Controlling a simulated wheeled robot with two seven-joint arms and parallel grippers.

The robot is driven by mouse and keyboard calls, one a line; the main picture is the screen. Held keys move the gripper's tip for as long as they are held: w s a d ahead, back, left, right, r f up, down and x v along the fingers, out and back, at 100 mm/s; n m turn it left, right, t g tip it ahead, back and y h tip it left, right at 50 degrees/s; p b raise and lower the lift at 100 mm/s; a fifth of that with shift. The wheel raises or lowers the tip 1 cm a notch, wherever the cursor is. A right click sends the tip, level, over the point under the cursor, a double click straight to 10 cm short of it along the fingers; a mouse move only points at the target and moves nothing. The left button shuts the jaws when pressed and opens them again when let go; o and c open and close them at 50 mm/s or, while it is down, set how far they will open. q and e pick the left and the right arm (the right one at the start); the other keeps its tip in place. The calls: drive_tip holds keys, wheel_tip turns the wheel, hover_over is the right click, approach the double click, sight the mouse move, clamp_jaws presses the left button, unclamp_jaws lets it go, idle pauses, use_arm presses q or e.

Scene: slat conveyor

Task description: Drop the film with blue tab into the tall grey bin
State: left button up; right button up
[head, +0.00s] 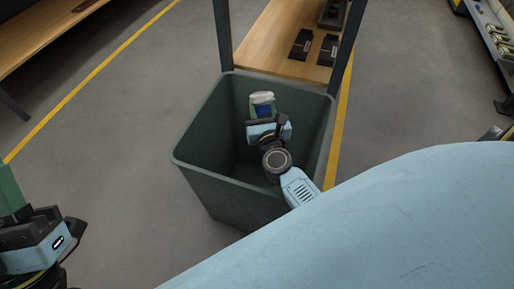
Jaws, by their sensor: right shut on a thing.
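The tall grey bin (195,173) stands in the middle of the head view, its open top facing up. My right gripper (263,117) is over the bin's mouth, within its rim outline, and is shut on the film with blue tab (262,98). The film shows a whitish top and a blue patch, and the gripper hides part of it. I cannot tell how far the film is below the rim. My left gripper (38,240) is at the lower left edge, away from the bin. Its fingertips are not clear.
A wooden-topped table (275,40) with several dark items stands behind the bin. Another wooden surface (50,30) is at upper left. A green block-like thing (8,192) shows by my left gripper. A conveyor (490,35) is at upper right. Floor left of the bin is clear.

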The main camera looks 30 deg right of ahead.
drive_tip(key=o, duration=1)
use_arm(q)
drive_tip(key=shift+w+d+f+g+y+p, duration=0.15)
drive_tip(key=shift+w+f+g+y+p, duration=0.1)
drive_tip(key=shift+w+g+p, duration=0.25)
drive_tip(key=shift+w+d+f+g+y+p, duration=0.15)
drive_tip(key=shift+w+f+g+p, duration=0.15)
drive_tip(key=shift+w+g, duration=0.3)
use_arm(e)
drive_tip(key=v, duration=1.3)
drive_tip(key=shift+s, duration=0.2)
use_arm(q)
drive_tip(key=shift+s, duration=0.1)
